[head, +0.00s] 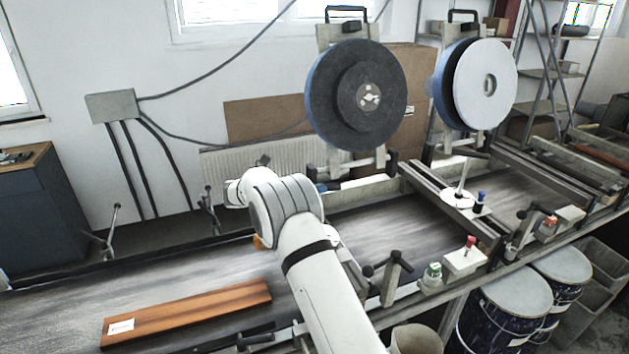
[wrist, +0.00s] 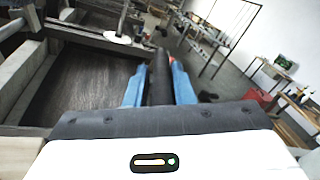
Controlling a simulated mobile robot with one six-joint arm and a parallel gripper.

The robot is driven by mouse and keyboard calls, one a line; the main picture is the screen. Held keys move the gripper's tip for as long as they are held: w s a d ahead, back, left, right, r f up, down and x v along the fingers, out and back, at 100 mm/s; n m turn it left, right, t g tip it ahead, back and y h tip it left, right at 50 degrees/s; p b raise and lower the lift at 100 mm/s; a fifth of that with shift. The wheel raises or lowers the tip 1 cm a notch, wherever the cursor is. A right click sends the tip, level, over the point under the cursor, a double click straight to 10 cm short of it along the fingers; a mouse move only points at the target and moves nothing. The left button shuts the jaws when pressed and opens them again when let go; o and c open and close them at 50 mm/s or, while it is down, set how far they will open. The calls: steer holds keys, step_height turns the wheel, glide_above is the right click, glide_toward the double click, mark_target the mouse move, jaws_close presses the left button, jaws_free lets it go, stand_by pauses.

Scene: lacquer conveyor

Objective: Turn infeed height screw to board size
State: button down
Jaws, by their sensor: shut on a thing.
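A reddish-brown board (head: 190,314) with a white label lies on the dark belt at the lower left in the head view. My gripper (wrist: 159,78) shows in the wrist view, its two blue fingers on either side of a dark cylindrical grip (wrist: 159,88); it is shut on this. In the head view my arm hides the gripper and what it holds. I cannot tell for certain whether the grip belongs to the infeed height screw. A white disc with an upright rod (head: 458,198) stands on the cross frame over the belt; it also shows in the wrist view (wrist: 118,39).
Two large round wheels (head: 357,96) (head: 487,85) stand behind the belt (head: 385,228). Drums (head: 505,305) stand below at the right.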

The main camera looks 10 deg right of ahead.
steer(key=shift+m+g+p, duration=0.75)
steer(key=shift+m+g, duration=0.05)
steer(key=shift+g, duration=0.6)
steer(key=shift+f, duration=0.15)
steer(key=c, duration=1.3)
jaws_free()
steer(key=shift+s+d, duration=0.1)
steer(key=shift+t+b, duration=0.3)
steer(key=shift+b, duration=0.1)
